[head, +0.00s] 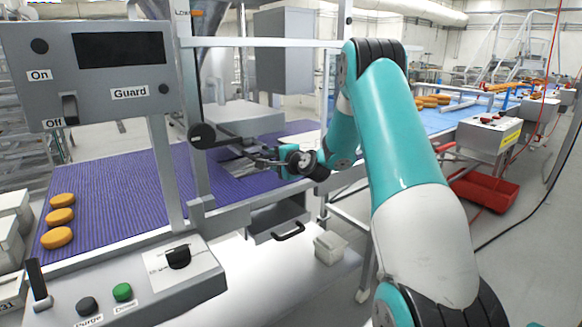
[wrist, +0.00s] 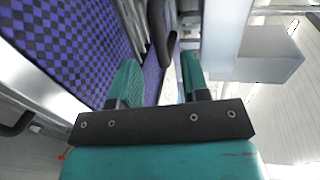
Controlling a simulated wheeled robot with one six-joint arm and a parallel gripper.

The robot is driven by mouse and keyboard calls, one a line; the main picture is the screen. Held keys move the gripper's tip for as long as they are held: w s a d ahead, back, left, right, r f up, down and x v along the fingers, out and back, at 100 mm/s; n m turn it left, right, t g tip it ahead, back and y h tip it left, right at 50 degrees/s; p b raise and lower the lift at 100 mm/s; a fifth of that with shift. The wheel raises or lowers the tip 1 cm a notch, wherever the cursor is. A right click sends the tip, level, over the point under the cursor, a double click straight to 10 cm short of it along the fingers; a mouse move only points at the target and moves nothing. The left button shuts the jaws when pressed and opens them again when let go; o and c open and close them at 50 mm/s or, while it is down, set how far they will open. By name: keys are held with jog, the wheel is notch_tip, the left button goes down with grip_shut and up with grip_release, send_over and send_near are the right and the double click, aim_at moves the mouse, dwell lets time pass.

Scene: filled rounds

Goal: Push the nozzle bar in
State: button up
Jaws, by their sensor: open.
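My gripper (head: 264,158) reaches leftward over the near edge of the purple belt, just below the grey depositor housing (head: 238,118). The nozzle bar appears to be the grey part (head: 238,165) under that housing, low over the belt; my gripper partly hides it. In the wrist view my gripper (wrist: 158,80) has its two green fingers apart, with nothing clearly held between them. A dark, rounded handle-like part (wrist: 160,35) shows ahead between the fingers. I cannot tell whether the fingers touch it.
The purple conveyor (head: 120,190) carries several orange rounds (head: 60,215) at left. A control panel (head: 150,275) and guard frame post (head: 180,110) with a black knob (head: 202,136) stand close by. A drawer with a black handle (head: 288,232) sits below my gripper.

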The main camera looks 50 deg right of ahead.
jog(key=b+v, duration=0.1)
jog(key=v, duration=0.7)
jog(key=shift+s+b, duration=0.35)
jog(key=shift+a, duration=0.1)
